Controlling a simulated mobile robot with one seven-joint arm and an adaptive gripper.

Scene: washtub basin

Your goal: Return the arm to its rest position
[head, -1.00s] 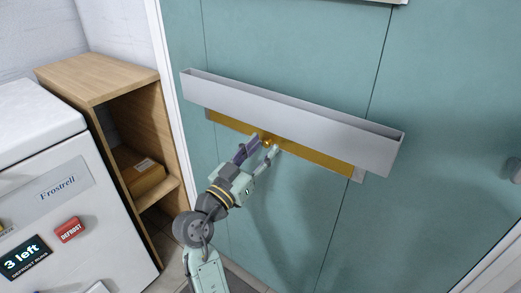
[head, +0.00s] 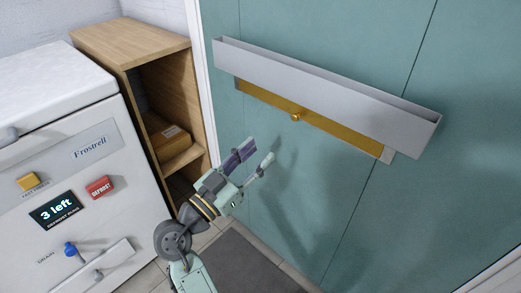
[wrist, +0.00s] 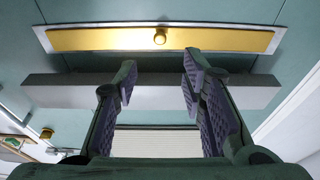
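My gripper (head: 254,162) is open and empty in the head view, with clear space between its two fingers. It is in front of the teal door, below and to the left of the gold flap and its round knob (head: 296,116). In the wrist view, my gripper (wrist: 159,62) also shows its two fingers apart with nothing between them. The knob (wrist: 160,36) is beyond the fingertips and apart from them.
A grey tray (head: 330,88) juts from the door above the gold flap (head: 340,130). At left stand a white Frostrell freezer (head: 110,215) and a wooden shelf (head: 190,95) holding a cardboard box (head: 170,142). A dark mat (head: 235,265) lies on the floor.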

